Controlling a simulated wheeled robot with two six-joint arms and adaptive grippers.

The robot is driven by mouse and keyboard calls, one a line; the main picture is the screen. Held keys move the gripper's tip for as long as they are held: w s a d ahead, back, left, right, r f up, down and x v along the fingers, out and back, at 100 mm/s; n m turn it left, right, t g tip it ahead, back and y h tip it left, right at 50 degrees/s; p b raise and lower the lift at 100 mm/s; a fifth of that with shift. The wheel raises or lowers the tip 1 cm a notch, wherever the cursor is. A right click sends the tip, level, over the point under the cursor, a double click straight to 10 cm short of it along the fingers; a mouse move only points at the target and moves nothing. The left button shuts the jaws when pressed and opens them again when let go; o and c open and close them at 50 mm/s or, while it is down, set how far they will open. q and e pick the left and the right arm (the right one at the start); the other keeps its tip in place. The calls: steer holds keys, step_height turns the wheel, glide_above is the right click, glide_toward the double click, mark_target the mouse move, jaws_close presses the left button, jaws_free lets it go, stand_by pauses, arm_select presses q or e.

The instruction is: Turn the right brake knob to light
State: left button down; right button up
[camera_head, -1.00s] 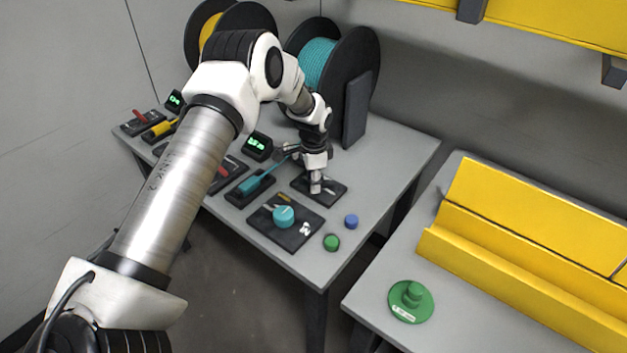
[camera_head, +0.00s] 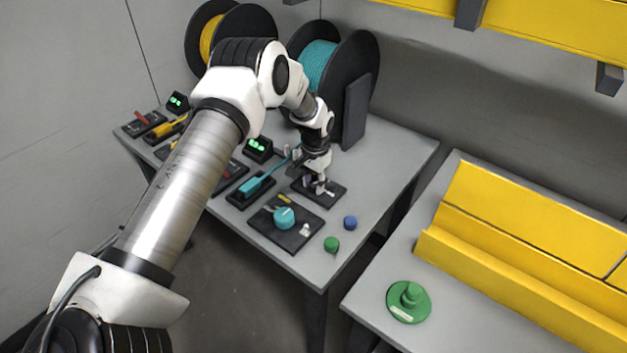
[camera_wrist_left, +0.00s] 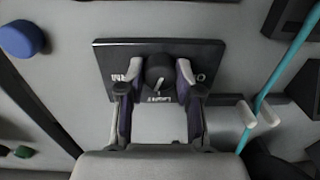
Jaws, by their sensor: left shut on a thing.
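The right brake knob (camera_wrist_left: 158,70) is a dark round knob with a white pointer line, on a black plate (camera_wrist_left: 215,48) with white lettering. In the left wrist view the pointer points roughly at the "LIGHT" label (camera_wrist_left: 160,98), slightly tilted. My left gripper (camera_wrist_left: 158,76) is shut on the knob, one finger on each side, partly covering the side lettering. In the head view my left gripper (camera_head: 318,188) is down on the plate (camera_head: 335,189) in front of the teal reel (camera_head: 318,62), and hides most of the knob. My right gripper is not in view.
A teal cord (camera_wrist_left: 288,62) passes two pale posts close to the plate. A teal-handled lever (camera_head: 255,184) and a teal dial (camera_head: 285,217) stand nearby. Green (camera_head: 331,244) and blue (camera_head: 350,223) buttons sit near the table edge. A yellow trough (camera_head: 500,245) is at right.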

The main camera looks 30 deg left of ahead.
arm_select(q)
steer(key=n, duration=0.4)
steer(key=shift+f+p, duration=0.1)
steer(key=shift+p, duration=0.2)
steer(key=shift+s, duration=0.1)
steer(key=c, duration=1)
jaws_free()
steer(key=shift+o, duration=1.2)
step_height(320, 180, up, 12)
steer(key=shift+w+d, duration=0.25)
